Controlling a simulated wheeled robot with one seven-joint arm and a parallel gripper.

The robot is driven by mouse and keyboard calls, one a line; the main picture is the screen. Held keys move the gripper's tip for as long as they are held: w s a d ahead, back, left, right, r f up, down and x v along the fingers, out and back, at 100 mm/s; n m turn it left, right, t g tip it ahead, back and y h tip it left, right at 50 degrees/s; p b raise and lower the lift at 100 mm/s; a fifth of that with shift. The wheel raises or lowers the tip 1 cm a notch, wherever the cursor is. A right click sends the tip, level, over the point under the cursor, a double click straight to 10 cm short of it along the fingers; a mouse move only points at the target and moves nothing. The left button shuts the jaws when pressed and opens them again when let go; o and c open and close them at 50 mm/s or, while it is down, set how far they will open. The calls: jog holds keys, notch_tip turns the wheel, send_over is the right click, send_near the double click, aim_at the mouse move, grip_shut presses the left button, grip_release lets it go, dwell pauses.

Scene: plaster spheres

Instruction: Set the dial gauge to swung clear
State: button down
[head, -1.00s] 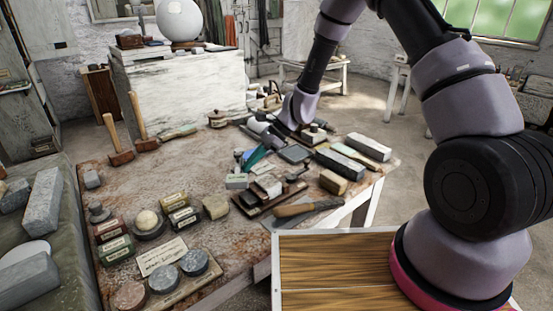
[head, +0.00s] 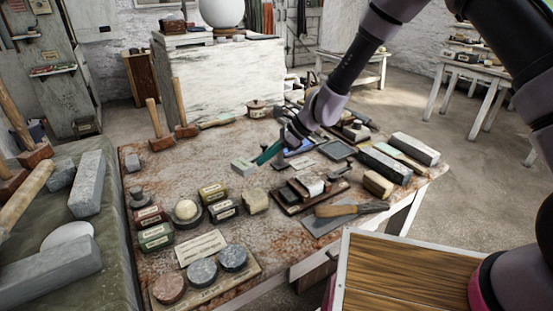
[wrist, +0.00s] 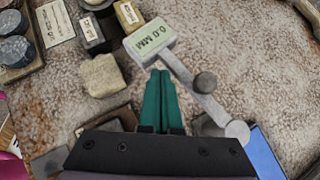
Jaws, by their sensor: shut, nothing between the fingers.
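The dial gauge (wrist: 150,40) is a pale grey box with a display reading 0.0 MM. A straight arm (wrist: 190,75) with a dark round knob joins it to a round pivot (wrist: 237,130). In the head view the gauge (head: 243,167) sits over the middle of the bench, left of my gripper (head: 262,157). In the wrist view my gripper (wrist: 161,75) is shut, its teal fingers together and empty. The fingertips lie beside the arm, close to the gauge box; I cannot tell whether they touch. My wrist hides part of the pivot area.
A rough yellowish block (wrist: 103,76) lies left of my fingers. A blue pad (wrist: 264,152) is near the pivot. A wooden rack (head: 290,205) and a trowel-like tool (head: 345,208) lie at the front right. Bare bench (head: 200,172) lies left of the gauge.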

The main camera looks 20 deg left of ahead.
jog(key=shift+w+a, duration=0.2)
jog(key=shift+a, duration=0.45)
jog(key=shift+w+a, duration=0.15)
jog(key=shift+a, duration=0.5)
